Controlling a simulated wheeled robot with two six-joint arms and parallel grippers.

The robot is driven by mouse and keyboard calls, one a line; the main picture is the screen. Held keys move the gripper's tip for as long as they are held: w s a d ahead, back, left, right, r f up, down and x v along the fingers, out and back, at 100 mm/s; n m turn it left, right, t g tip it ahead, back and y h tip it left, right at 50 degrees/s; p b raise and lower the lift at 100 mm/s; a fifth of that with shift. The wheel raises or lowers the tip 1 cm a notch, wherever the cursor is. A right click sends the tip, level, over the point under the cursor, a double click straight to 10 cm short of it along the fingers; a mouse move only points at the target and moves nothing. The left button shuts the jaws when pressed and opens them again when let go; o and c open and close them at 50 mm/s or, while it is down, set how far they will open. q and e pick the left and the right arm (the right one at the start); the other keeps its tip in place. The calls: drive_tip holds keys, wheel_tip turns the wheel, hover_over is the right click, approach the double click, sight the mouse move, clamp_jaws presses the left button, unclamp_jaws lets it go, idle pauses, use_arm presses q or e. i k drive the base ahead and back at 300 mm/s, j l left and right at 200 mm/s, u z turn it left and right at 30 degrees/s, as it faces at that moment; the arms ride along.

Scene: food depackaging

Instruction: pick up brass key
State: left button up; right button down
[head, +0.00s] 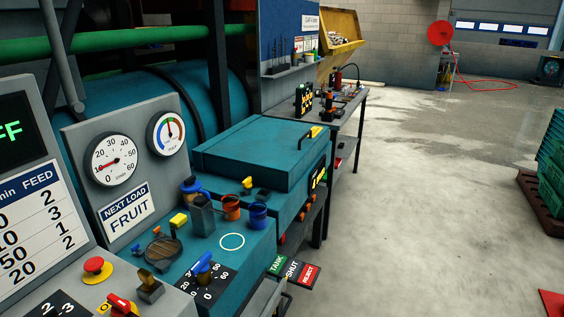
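I cannot clearly make out a brass key. A small brass-coloured piece (147,277) stands on a grey block at the front of the control panel, to the right of a red mushroom button (98,266); it is too small to tell whether it is a key. Neither of my grippers shows in the head view.
A teal console (225,270) carries a round brown lid (163,251), a blue lever (202,262), and orange (231,207) and blue (258,215) cups. Behind it are a closed teal hatch (255,150) and a cluttered bench (346,122). Green crates (553,160) stand far right; the floor between is clear.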

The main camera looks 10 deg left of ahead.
sight(146, 276)
drive_tip(key=u, duration=1.75)
drive_tip(key=l+u, duration=0.4)
drive_tip(key=l, duration=0.25)
drive_tip(key=l+u, duration=0.45)
drive_tip(key=l, duration=0.25)
